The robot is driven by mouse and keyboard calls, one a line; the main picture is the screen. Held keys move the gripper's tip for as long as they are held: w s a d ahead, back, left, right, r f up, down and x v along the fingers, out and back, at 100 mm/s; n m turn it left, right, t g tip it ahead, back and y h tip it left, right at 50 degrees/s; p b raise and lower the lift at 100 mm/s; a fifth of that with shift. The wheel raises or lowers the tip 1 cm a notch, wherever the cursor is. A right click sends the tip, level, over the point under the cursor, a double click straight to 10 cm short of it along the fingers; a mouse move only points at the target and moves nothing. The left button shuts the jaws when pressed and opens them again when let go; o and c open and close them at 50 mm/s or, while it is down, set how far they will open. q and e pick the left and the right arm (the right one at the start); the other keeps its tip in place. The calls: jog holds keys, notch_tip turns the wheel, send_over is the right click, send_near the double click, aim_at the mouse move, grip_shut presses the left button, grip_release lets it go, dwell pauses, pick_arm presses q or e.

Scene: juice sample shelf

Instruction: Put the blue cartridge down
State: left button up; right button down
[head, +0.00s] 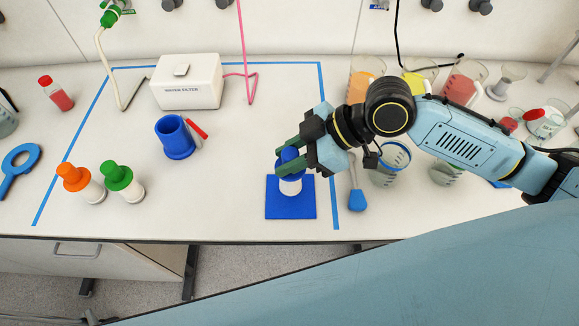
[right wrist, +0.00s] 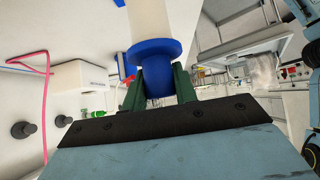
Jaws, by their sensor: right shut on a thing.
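The blue cartridge (head: 290,183) has a blue cap and a white body. It is upright at the blue square mat (head: 291,210) near the front of the bench. My right gripper (head: 291,160) is shut on its blue cap from above. In the right wrist view the cartridge (right wrist: 152,55) sits between the fingers (right wrist: 158,88), with its white body pointing away from them. I cannot tell whether its base touches the mat. My left gripper is not in view.
A blue cup (head: 174,137) and a white water filter box (head: 188,83) stand behind. The bench left of the mat is clear.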

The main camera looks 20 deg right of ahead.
jog(key=shift+f, duration=1.7)
jog(key=shift+f, duration=0.15)
jog(key=c, duration=1.1)
grip_release()
jog(key=v, duration=1.2)
